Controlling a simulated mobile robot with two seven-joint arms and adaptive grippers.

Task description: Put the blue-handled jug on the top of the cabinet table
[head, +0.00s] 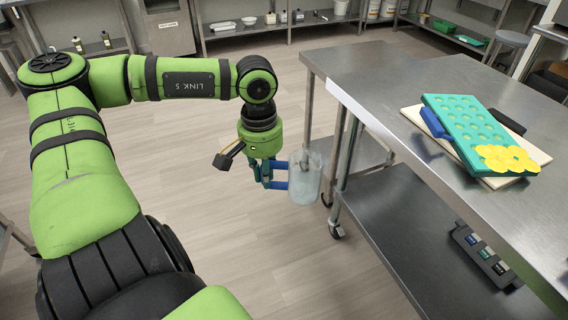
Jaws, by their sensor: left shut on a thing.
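The blue-handled jug (304,180) is clear and upright, with its blue handle (276,185) on its left side. My left gripper (272,178) is shut on that handle and holds the jug in the air over the floor, in front of the left end of a steel table. My left arm reaches in from the left. I cannot tell for sure which surface is the cabinet table; a steel table (372,75) with a lower shelf stands to the right of the jug. My right gripper does not show.
On the steel table lie a cream board (415,113), a teal mould tray (465,125) with yellow pieces (508,158), and a blue item under the tray. The table's left corner is bare. The lower shelf (400,225) holds a dark case (483,258). Shelving stands along the back.

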